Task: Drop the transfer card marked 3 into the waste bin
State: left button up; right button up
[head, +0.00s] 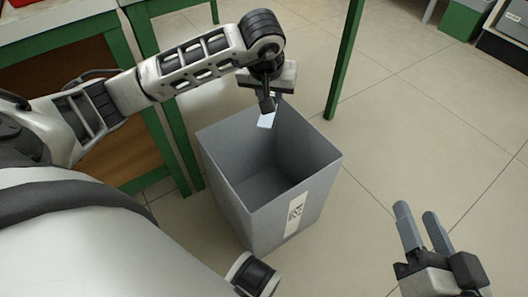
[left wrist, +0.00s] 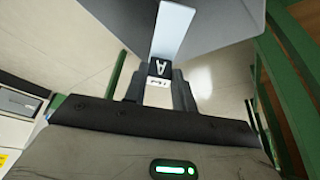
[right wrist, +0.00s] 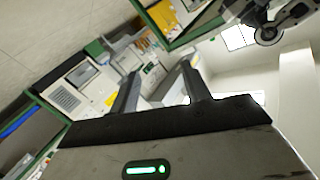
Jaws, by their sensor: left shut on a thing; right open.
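A small pale card (head: 266,119) hangs from my left gripper (head: 268,103), which is shut on it above the far rim of the waste bin. In the left wrist view the card (left wrist: 173,32) shows a plain pale face and a dark square with a white mark like a letter A; I cannot read a 3. The waste bin (head: 235,195) is a grey, open-topped square box on the floor with a white label on its front. The visible inside looks empty. My right gripper (head: 415,212) is open and empty, right of the bin.
A green-framed table (head: 124,58) stands left of and behind the bin, and a green leg (head: 345,60) rises behind it. Tiled floor (head: 400,130) is clear to the right. Green and dark boxes (head: 465,18) stand at the far right.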

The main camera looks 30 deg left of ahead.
pick_arm(q)
notch_tip(320, 180, down, 8)
jog(key=a+b, duration=0.2)
jog(key=b, duration=0.3)
pick_arm(e)
notch_tip(320, 180, up, 6)
jog(key=w+n+t+y, duration=0.2)
jog(key=n+t, duration=0.1)
jog(key=t, duration=0.1)
jog(key=shift+w+d+n+y, duration=0.2)
jog(key=shift+n+y, duration=0.1)
jog(key=shift+y, duration=0.1)
pick_arm(q)
jog(key=shift+r, duration=0.1)
pick_arm(e)
jog(key=shift+f, duration=0.1)
pick_arm(q)
jog(key=o, duration=0.9)
